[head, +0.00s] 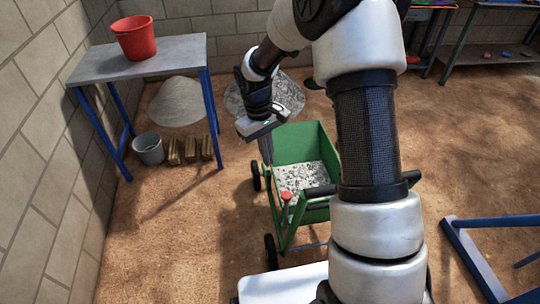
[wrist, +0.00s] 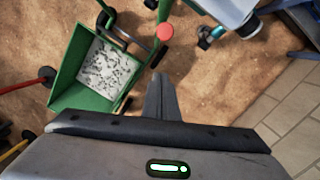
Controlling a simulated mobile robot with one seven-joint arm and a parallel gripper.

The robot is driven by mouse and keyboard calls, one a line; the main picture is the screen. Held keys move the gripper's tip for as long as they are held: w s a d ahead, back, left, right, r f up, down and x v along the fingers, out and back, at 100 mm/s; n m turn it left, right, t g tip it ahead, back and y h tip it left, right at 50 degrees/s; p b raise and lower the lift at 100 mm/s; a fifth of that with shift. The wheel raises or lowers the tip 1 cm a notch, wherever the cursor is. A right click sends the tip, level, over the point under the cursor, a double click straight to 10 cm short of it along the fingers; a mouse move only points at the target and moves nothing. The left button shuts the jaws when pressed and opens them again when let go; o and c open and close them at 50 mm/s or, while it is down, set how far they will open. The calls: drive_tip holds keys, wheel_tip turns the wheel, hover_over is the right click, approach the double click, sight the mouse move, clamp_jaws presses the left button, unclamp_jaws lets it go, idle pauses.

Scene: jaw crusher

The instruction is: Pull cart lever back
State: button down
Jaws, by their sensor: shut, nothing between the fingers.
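The green cart (head: 315,140) stands on the dirt floor with grey gravel (head: 300,178) in its bin. Its lever has a round red knob (head: 286,196) on the near left side of the cart. In the wrist view the knob (wrist: 165,32) is above the fingertips, near the cart's frame, and the green bin (wrist: 75,85) is to the left. My gripper (head: 268,160) is shut and empty beside the bin's left edge, apart from the knob. Its closed fingers (wrist: 160,80) also show in the wrist view. My arm hides the cart's right part in the head view.
A table (head: 95,68) with a red bucket (head: 135,38) stands at the left wall. A grey bucket (head: 149,148) and wooden blocks (head: 190,150) are by it. A blue frame (head: 480,260) lies at the right. Floor left of the cart is clear.

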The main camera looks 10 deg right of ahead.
drive_tip(key=s+d+f, duration=0.2)
drive_tip(key=s+f, duration=0.2)
drive_tip(key=f, duration=0.3)
drive_tip(key=shift+s+d+f+b, duration=0.15)
drive_tip(key=shift+d+b, duration=0.15)
drive_tip(key=shift+b, duration=0.15)
